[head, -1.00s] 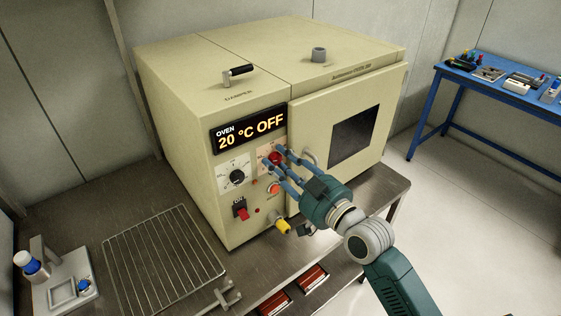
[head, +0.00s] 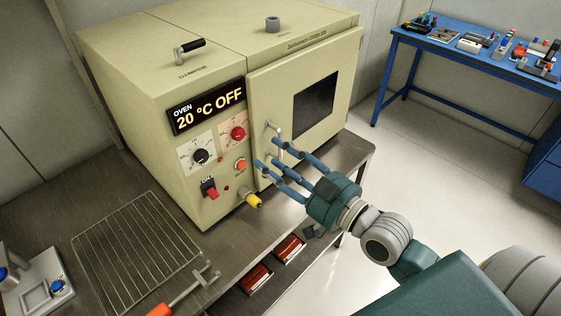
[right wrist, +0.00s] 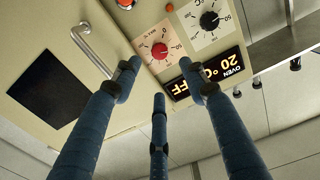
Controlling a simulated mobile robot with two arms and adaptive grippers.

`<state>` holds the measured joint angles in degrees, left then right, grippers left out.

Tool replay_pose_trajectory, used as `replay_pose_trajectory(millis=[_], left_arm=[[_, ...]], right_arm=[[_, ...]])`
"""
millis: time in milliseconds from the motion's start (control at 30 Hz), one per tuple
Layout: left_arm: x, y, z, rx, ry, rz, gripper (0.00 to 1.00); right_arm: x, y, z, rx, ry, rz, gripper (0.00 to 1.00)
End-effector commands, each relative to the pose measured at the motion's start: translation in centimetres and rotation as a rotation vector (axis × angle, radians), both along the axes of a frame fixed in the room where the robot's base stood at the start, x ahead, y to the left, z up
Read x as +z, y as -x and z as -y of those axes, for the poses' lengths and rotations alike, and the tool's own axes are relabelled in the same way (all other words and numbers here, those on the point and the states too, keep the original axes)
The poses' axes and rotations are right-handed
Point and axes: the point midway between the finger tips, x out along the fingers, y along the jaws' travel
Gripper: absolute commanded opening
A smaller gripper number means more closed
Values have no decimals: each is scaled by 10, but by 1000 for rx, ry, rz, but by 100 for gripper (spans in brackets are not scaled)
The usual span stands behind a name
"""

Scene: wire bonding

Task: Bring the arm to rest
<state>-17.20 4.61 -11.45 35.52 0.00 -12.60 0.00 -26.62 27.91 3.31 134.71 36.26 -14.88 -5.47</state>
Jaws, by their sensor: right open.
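My right gripper (head: 277,165) is open and empty in the head view. Its blue fingers are spread in front of the oven's door edge and control panel, near the door handle (head: 275,140). In the right wrist view the open fingers (right wrist: 160,75) point toward the panel, with nothing between them. The cream oven (head: 215,75) has its door shut, and its display (head: 207,107) reads 20 °C OFF. The red knob (head: 237,133) and black knob (head: 201,156) are uncovered in the head view. My left gripper is not in view.
The oven stands on a steel bench (head: 130,181). A wire rack (head: 140,255) lies at the left, near an orange-handled tool (head: 160,309). A blue table (head: 465,60) with small parts stands back right. Floor between is clear.

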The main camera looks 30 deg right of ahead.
Motion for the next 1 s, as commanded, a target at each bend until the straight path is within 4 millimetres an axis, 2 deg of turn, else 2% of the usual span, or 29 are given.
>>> replay_pose_trajectory(millis=[200,733,767,867,1000], left_arm=[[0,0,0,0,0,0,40],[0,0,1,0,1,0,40],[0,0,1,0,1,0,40],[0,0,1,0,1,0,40],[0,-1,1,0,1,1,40]], right_arm=[[0,12,4,1,-1,-1,43],[-4,13,3,1,5,-13,43],[-9,14,2,2,11,-28,43],[-42,21,-7,3,54,-134,43],[-120,51,-19,-8,162,-409,43]])
